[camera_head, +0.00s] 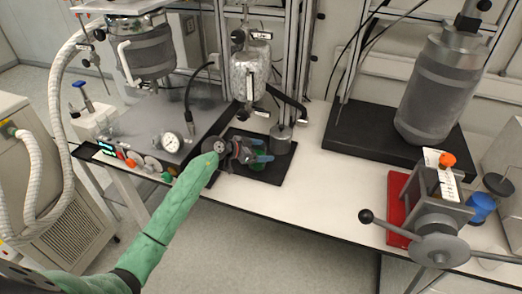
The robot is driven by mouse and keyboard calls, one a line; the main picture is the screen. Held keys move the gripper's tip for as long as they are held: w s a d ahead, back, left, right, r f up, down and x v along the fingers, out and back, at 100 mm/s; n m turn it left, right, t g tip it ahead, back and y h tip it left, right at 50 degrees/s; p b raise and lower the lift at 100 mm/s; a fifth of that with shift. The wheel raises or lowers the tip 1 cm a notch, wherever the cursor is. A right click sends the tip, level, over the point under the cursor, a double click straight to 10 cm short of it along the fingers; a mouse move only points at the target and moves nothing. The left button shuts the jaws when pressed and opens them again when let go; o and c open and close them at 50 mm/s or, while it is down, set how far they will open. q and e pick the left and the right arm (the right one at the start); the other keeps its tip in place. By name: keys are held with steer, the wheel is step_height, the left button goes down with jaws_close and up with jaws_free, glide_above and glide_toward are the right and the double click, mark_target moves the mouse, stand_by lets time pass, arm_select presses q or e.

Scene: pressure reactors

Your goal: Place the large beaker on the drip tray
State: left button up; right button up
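My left gripper (262,151) is at the end of the green-sleeved arm that comes in from the lower left. It is over the flat black tray (270,179), which looks like the drip tray, below the metal reactor vessel. Its two bluish fingertips seem apart, with something greenish beneath or between them. I cannot tell whether it holds a clear beaker. A faint glass-like shape (205,95) stands behind, on the dark-edged base under the left vessel; I cannot tell if it is the large beaker. My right gripper is not in view.
A metal reactor (249,74) hangs above the tray, with a metal cylinder (281,138) at the tray's back right. A pressure gauge (172,142) is to the left. A large grey vessel (440,85) and a red-based clamp device (398,208) are right. The white bench (335,190) is clear between.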

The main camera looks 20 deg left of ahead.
arm_select(q)
steer(key=shift+r, duration=0.1)
steer(key=b+v, duration=0.3)
steer(key=v, duration=0.9)
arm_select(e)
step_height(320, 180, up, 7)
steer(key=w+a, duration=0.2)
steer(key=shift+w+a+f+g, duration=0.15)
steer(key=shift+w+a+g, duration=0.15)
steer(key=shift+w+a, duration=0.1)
